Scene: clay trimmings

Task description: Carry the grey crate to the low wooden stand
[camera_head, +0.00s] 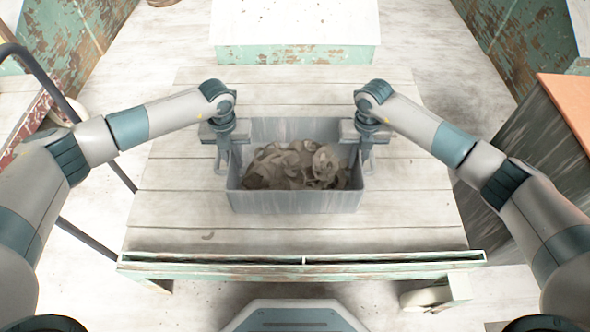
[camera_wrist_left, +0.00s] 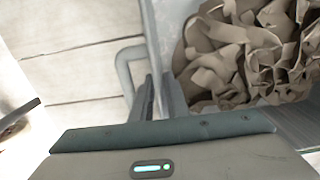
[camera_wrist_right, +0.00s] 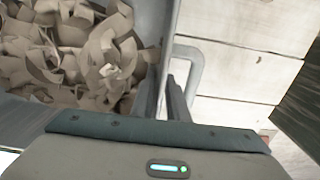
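The grey crate (camera_head: 295,202) is over the pale plank table (camera_head: 290,235), full of curled brown clay trimmings (camera_head: 295,165). It looks level; I cannot tell whether its base touches the planks. My left gripper (camera_head: 222,160) is at its left end, its fingers shut on the end wall (camera_wrist_left: 155,45), one inside and one outside, beside a loop handle (camera_wrist_left: 124,70). My right gripper (camera_head: 366,158) is shut the same way on the right wall (camera_wrist_right: 170,35), beside another loop handle (camera_wrist_right: 192,65). A low white-topped wooden stand (camera_head: 295,22) with a peeling green side is beyond the table.
A dark wooden cabinet (camera_head: 535,150) with an orange top stands to the right of the table. A dark metal rail (camera_head: 45,75) runs along the left. Pale floor (camera_head: 425,50) shows on both sides of the stand. Peeling green walls rise at both back corners.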

